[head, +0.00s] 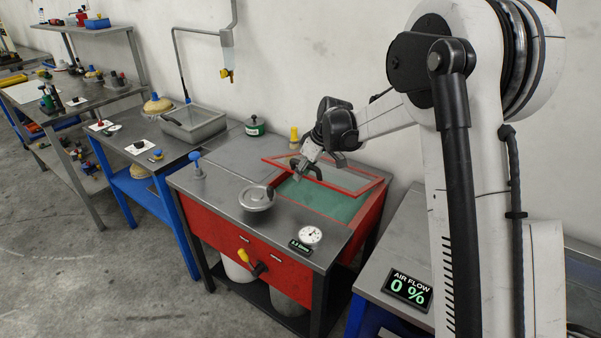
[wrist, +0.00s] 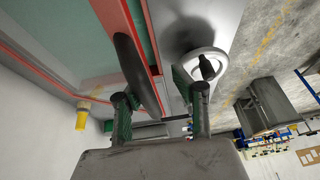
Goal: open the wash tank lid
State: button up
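The wash tank lid (head: 368,187) is a clear panel in a red frame. It appears partly raised and tilted over the red wash tank cabinet (head: 240,242), with the green tank interior (head: 325,205) showing below its near edge. My gripper (head: 307,168) is at the lid's near side, by the handle. In the wrist view, the dark curved lid handle (wrist: 136,70) lies between the fingers of my gripper (wrist: 156,90), close to the left finger. A gap shows between the handle and the right finger. The fingers are apart. Contact with the handle cannot be told.
A yellow-capped bottle (head: 294,135) is behind the tank. An air flow display (head: 408,290) is at right.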

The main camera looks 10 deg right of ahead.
jog(key=r, duration=0.1)
jog(key=r+n+p, duration=0.1)
jog(key=r, duration=0.1)
jog(key=w+r+n+p, duration=0.1)
jog(key=r, duration=0.1)
jog(key=shift+w+r+t+h, duration=0.1)
jog(key=shift+t+h, duration=0.2)
jog(key=shift+h, duration=0.1)
grip_shut()
jog(key=s+a+r+n+h+p, duration=0.4)
jog(key=s+a+n+h, duration=0.15)
jog(key=n, duration=1.05)
jog(key=w+d+f+p, duration=0.1)
jog(key=w+d+f, duration=0.2)
jog(key=f, duration=0.4)
jog(key=shift+w+d+g+p, duration=0.3)
jog(key=shift+w+d+g, duration=0.1)
jog(key=shift+w, duration=0.3)
